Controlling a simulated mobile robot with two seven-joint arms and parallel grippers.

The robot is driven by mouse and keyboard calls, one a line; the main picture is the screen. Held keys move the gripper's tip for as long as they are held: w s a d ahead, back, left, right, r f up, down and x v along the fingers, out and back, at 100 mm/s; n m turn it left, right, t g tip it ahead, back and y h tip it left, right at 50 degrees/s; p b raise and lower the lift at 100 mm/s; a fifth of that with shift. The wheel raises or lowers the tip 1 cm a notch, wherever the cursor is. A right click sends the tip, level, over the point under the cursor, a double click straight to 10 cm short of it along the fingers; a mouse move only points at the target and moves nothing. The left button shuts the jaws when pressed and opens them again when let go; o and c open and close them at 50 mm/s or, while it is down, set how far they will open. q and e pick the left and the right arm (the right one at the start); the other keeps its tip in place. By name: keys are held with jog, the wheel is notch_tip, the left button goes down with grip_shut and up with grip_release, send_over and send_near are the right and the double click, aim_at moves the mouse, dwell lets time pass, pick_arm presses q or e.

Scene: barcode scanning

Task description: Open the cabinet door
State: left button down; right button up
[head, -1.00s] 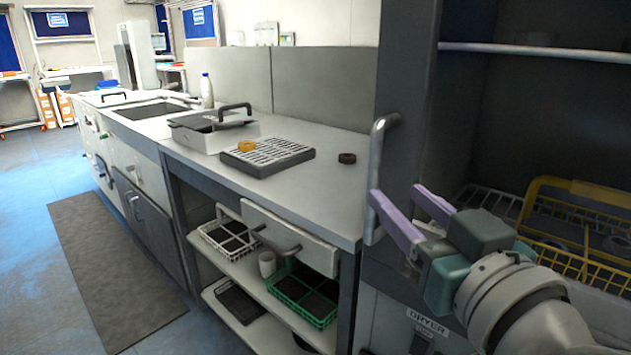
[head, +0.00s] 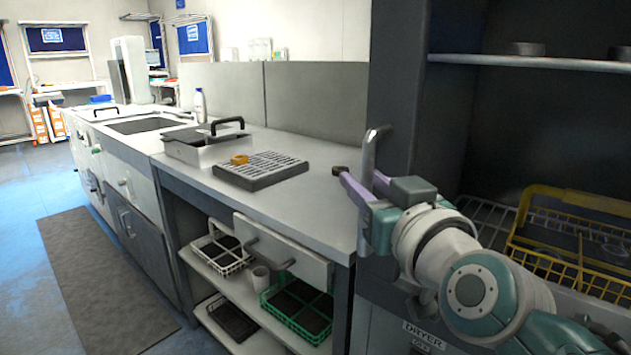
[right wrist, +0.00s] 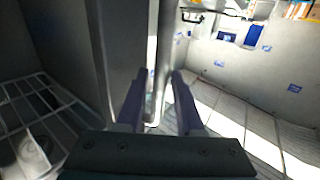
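The cabinet, labelled DRYER, stands at the right of the head view, with its dark interior (head: 500,130) showing. A dark grey upright panel (head: 399,70) borders the interior on the left. A long pale vertical handle (head: 369,150) stands out from this panel. My right gripper (head: 360,176) is at the handle, its two purple fingers apart, one on either side of the bar in the picture. In the right wrist view the fingers (right wrist: 159,75) are also apart, with a pale strip between them; contact cannot be told. My left gripper is out of view.
A yellow wire basket (head: 570,198) sits on the cabinet's lower rack, below a shelf (head: 540,63). The counter (head: 300,195) to the left holds a black rack (head: 262,172) and a lidded box (head: 190,150). The floor (head: 50,195) at left is open.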

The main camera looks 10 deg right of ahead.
grip_shut()
dwell(1.1)
